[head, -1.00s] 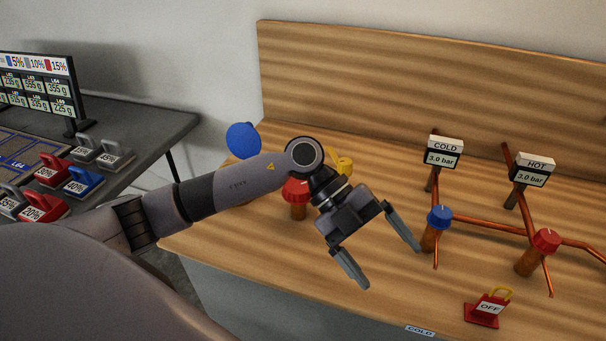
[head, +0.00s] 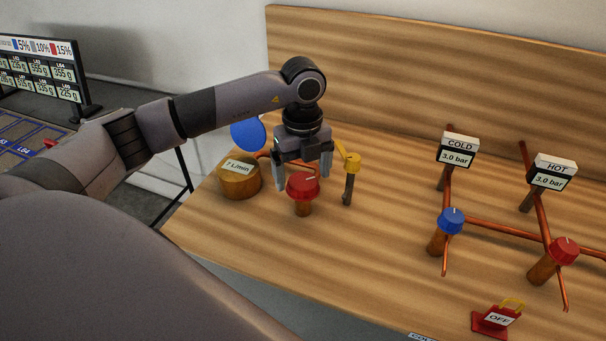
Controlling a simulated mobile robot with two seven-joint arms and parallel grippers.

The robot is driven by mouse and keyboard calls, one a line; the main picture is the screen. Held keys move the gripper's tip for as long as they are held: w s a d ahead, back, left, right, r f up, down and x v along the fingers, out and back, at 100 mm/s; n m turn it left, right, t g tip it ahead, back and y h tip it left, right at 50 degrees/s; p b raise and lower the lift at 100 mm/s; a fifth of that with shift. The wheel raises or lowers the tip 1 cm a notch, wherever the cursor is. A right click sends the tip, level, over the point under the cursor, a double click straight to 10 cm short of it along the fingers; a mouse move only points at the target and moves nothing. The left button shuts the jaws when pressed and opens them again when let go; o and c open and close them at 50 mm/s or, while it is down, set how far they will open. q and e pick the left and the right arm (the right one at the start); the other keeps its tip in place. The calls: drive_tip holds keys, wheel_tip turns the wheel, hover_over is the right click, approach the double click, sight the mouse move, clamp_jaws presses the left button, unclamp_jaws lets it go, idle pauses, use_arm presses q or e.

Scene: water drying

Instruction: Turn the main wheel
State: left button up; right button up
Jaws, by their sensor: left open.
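A red wheel (head: 302,187) stands on a short copper-coloured post on the wooden bench, left of the middle. No label on it names it as the main wheel. My left gripper (head: 302,178) points down over it and is open. Its fingers show on either side of the red wheel in the picture; I cannot tell whether they touch it or are level with it. A yellow valve (head: 348,162) on a post stands just right of the gripper. My right gripper is not in view.
A wooden cylinder (head: 239,184) labelled L/min and a blue disc (head: 247,135) are left of the gripper. Blue (head: 451,221) and red (head: 564,250) knobs stand right, with COLD and HOT gauges. A red OFF block (head: 493,322) is at the front. Bench between is clear.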

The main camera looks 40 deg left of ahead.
use_arm(q)
drive_tip(key=shift+f, duration=0.75)
drive_tip(key=c, duration=1)
drive_tip(key=shift+c, duration=0.2)
drive_tip(key=shift+m, duration=0.4)
